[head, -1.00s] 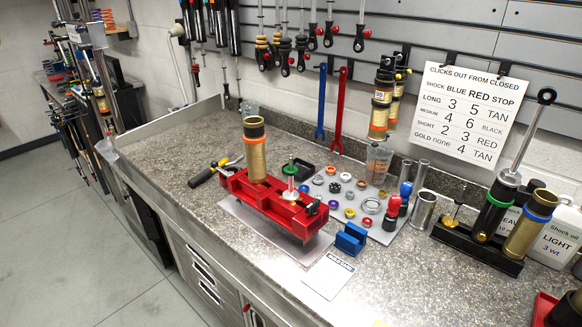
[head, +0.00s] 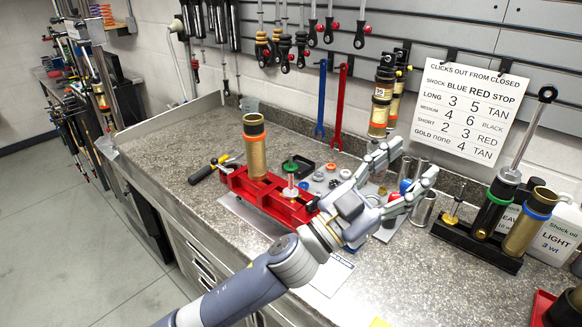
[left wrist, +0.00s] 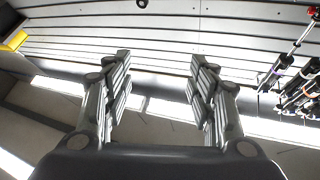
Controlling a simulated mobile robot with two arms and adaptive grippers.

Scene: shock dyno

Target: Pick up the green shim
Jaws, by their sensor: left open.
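A small green round piece (head: 290,166) shows on an upright post over the red vise fixture (head: 262,197); I cannot tell whether it is the green shim. Small coloured rings (head: 332,168) lie on the grey mat behind the fixture, many of them now hidden by my left arm. My left gripper (head: 405,175) is open and empty above the right part of the mat, fingers pointing up and right. In the left wrist view its two fingers (left wrist: 160,80) are apart with nothing between them, facing the slatted wall. My right gripper is not in view.
A gold cylinder (head: 256,152) stands on the red fixture. At right, a black stand (head: 478,246) holds shock parts beside white bottles (head: 559,240). Blue (head: 322,98) and red (head: 340,104) wrenches hang behind.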

